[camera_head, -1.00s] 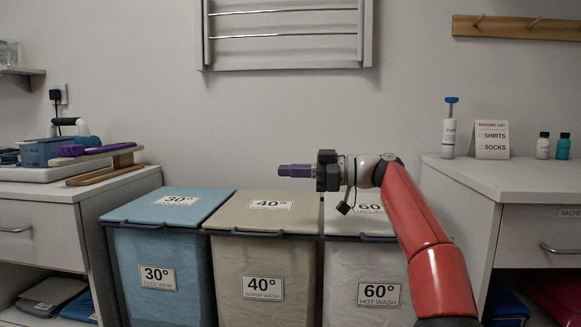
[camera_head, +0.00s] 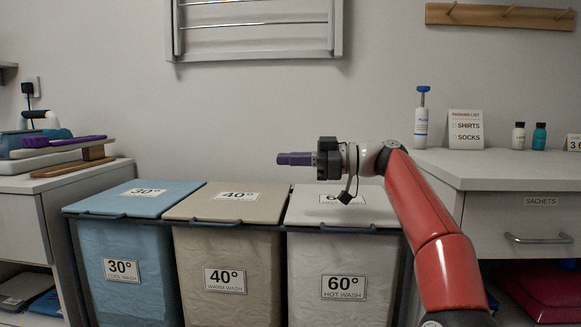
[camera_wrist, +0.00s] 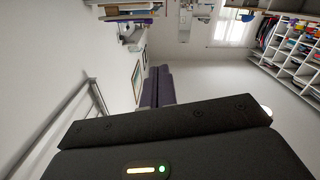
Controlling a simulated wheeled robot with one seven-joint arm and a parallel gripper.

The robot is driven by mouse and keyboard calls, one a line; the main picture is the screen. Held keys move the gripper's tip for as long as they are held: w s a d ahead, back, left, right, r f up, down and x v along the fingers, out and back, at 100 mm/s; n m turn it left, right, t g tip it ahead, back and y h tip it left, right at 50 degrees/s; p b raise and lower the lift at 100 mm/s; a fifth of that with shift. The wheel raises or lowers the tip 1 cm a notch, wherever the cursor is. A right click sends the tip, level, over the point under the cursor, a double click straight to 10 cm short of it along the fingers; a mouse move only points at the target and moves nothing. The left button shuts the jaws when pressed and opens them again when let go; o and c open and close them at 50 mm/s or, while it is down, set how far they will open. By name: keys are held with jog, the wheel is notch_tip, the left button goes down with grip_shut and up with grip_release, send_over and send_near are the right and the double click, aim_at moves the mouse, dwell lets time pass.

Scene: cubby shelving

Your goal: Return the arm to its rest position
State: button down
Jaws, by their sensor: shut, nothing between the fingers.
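My red arm (camera_head: 427,222) rises from the lower right of the head view and bends left at its wrist. My gripper (camera_head: 279,159) points left, level, above the lidded laundry bins and in front of the bare wall. Its purple fingers are together with nothing between them. In the wrist view the purple fingers (camera_wrist: 157,86) also lie side by side, beyond the dark gripper body.
Below are the blue 30° bin (camera_head: 128,265), the beige 40° bin (camera_head: 226,270) and the white 60° bin (camera_head: 342,270), lids shut. Counters stand left (camera_head: 50,184) and right (camera_head: 520,168). The right one bears a pump bottle (camera_head: 421,122). A wall rack (camera_head: 255,55) hangs above.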

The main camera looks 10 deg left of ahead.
jog(key=s+f+m+t+h, duration=0.4)
jog(key=s+f+m+h, duration=0.4)
jog(key=s+f, duration=0.1)
jog(key=s+d+f+m+t+h, duration=0.3)
jog(key=s+d+f+m+h, duration=0.85)
jog(key=s+d+f, duration=1.45)
notch_tip(320, 180, up, 14)
jog(key=d+m+y+p, duration=0.1)
jog(key=p, duration=1.1)
jog(key=shift+w+m+y+p, duration=0.35)
jog(key=shift+w+p, duration=0.05)
jog(key=shift+w, duration=0.05)
jog(key=c, duration=2.1)
grip_release()
jog(key=shift+r+p, duration=0.35)
jog(key=shift+r, duration=0.1)
jog(key=shift+c, duration=0.2)
jog(key=o, duration=0.7)
